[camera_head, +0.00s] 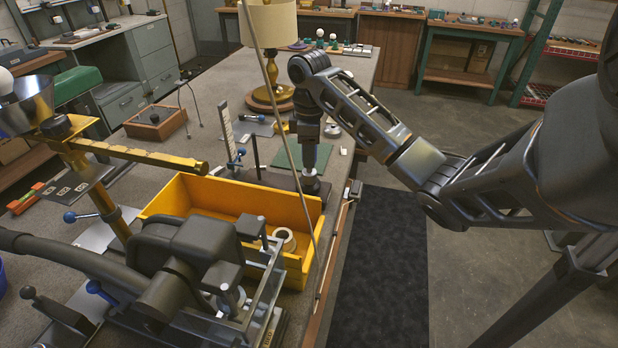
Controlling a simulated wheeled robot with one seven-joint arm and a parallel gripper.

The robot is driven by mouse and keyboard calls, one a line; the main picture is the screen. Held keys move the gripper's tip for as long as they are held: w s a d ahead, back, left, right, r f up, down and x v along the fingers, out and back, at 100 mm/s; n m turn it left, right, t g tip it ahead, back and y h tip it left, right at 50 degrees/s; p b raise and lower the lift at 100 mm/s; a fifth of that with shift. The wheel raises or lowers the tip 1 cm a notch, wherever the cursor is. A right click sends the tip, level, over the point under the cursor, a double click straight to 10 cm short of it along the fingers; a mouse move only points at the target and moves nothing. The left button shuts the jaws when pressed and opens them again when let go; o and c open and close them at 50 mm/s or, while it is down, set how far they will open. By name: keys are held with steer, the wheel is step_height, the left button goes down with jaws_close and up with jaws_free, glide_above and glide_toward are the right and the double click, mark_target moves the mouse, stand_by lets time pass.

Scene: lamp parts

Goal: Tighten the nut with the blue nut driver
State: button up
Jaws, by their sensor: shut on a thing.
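My gripper (310,166) points straight down over the far right part of the workbench, past the yellow bin. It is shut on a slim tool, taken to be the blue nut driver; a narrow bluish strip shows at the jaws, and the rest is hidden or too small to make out. The tool's lower end is at or just above a dark round piece (311,184) on a dark fixture by the bench's right edge. I cannot tell whether they touch. The nut cannot be made out.
A yellow bin (187,200) holding a tape-like ring (285,239) stands nearer. A lamp (270,45) stands behind my gripper. A green mat (302,156) lies beside it. A thin rod crosses the view in front. Floor to the right is clear.

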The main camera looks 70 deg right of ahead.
steer(key=shift+r, duration=0.15)
steer(key=shift+r, duration=1.65)
steer(key=shift+r, duration=2.05)
steer(key=shift+n, duration=0.3)
